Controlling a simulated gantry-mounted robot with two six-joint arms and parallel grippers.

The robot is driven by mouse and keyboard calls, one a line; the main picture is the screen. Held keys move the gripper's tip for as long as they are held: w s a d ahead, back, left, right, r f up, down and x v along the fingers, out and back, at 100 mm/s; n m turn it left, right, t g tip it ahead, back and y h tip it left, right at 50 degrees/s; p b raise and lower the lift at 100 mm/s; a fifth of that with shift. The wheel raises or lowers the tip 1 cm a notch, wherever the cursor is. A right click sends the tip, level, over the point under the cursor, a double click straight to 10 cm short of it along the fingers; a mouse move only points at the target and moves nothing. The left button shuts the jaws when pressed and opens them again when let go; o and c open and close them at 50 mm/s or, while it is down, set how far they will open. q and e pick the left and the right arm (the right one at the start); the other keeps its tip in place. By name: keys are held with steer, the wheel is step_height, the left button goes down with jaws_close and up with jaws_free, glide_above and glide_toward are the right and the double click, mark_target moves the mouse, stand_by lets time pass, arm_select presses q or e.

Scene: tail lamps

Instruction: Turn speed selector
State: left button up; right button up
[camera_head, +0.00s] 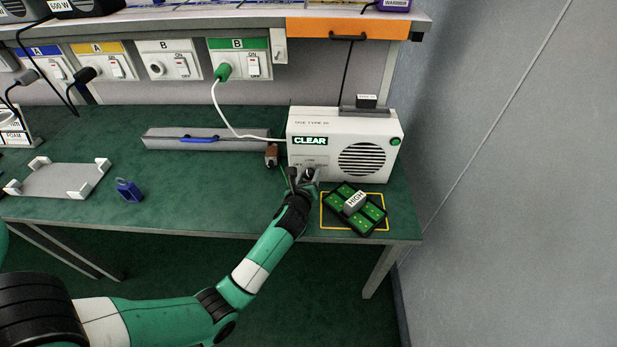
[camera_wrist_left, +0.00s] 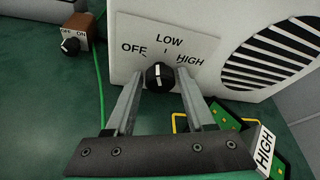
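The speed selector is a black knob (camera_wrist_left: 158,75) on the front of the white box (camera_head: 304,128), with OFF, LOW and HIGH marked on a plate (camera_wrist_left: 180,42) around it. A small white mark on the knob points roughly upward, near LOW; its exact setting is hard to tell. My left gripper (camera_head: 305,177) is at the lower left of the box front. In the left wrist view its fingers (camera_wrist_left: 160,82) stand either side of the knob, with visible gaps, so it looks open. In the head view the gripper largely hides the knob. My right gripper is out of view.
A green board (camera_head: 372,211) with a HIGH block (camera_head: 355,202) lies in a yellow outline right of my gripper. A small brown switch box (camera_head: 271,155) and a green cable (camera_wrist_left: 100,95) are to the left. A grey tray (camera_head: 60,180) and blue padlock (camera_head: 129,190) lie further left.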

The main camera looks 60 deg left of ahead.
arm_select(q)
jaws_close()
